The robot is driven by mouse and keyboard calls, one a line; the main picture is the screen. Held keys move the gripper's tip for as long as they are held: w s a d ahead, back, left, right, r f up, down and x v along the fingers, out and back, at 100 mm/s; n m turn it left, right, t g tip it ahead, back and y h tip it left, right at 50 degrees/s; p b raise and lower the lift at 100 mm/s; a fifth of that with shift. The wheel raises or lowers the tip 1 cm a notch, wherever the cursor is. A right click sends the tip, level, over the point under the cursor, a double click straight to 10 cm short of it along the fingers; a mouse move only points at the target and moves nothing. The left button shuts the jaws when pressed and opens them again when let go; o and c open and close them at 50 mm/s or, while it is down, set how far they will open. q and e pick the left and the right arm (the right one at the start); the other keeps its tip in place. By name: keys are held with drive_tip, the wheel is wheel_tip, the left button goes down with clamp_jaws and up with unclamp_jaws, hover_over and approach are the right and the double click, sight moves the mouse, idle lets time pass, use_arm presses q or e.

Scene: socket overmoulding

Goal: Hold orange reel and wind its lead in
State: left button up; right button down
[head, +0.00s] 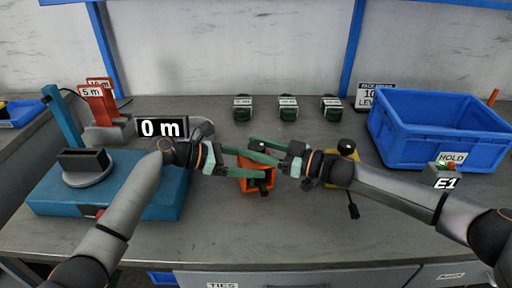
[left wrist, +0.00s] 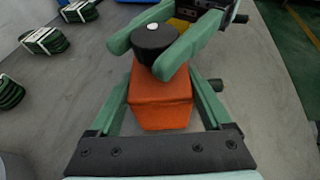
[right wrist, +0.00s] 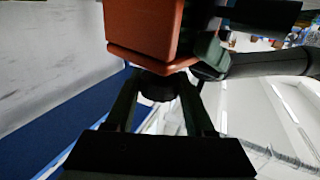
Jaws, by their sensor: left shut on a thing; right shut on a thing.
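The orange reel (head: 257,184) stands near the middle of the bench in the head view. It also shows as a box in the left wrist view (left wrist: 160,100) and in the right wrist view (right wrist: 145,25). My left gripper (head: 246,170) is shut on the reel's body from the left, a finger on each side. My right gripper (head: 262,152) is shut on the black knob (left wrist: 155,38) on top of the reel; the knob shows between its fingers in the right wrist view (right wrist: 157,86). A short dark plug end (left wrist: 216,85) sticks out beside the reel; no length of lead is clearly seen.
A yellow reel (head: 346,156) with a dark plug (head: 353,210) stands partly behind my right arm. A blue bin (head: 400,150) is at right, a blue machine (head: 60,195) at left beside a "0 m" sign (head: 162,128). Three green tied coils (head: 288,107) sit behind.

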use_arm(q)
drive_tip(key=shift+d, duration=0.1)
use_arm(e)
drive_tip(key=m+t+h, duration=0.1)
drive_tip(key=t, duration=0.1)
drive_tip(key=m+t+h, duration=0.2)
drive_tip(key=a+m+t+h, duration=0.1)
drive_tip(key=m+t, duration=0.1)
drive_tip(key=shift+s+h, duration=0.3)
drive_tip(key=shift+d+r+m+t+h, duration=0.1)
drive_tip(key=shift+r+m+t+h, duration=0.05)
drive_tip(key=shift+m+t+h, duration=0.6)
drive_tip(key=shift+w+d+m+t+h, duration=0.1)
drive_tip(key=shift+d+m+t+h, duration=0.2)
drive_tip(key=shift+h, duration=0.35)
drive_tip(key=shift+a, duration=0.1)
drive_tip(key=c, duration=0.6)
unclamp_jaws()
drive_tip(key=o, duration=0.3)
drive_tip(key=shift+w, duration=0.1)
drive_tip(key=shift+o, duration=0.2)
drive_tip(key=v, duration=1.2)
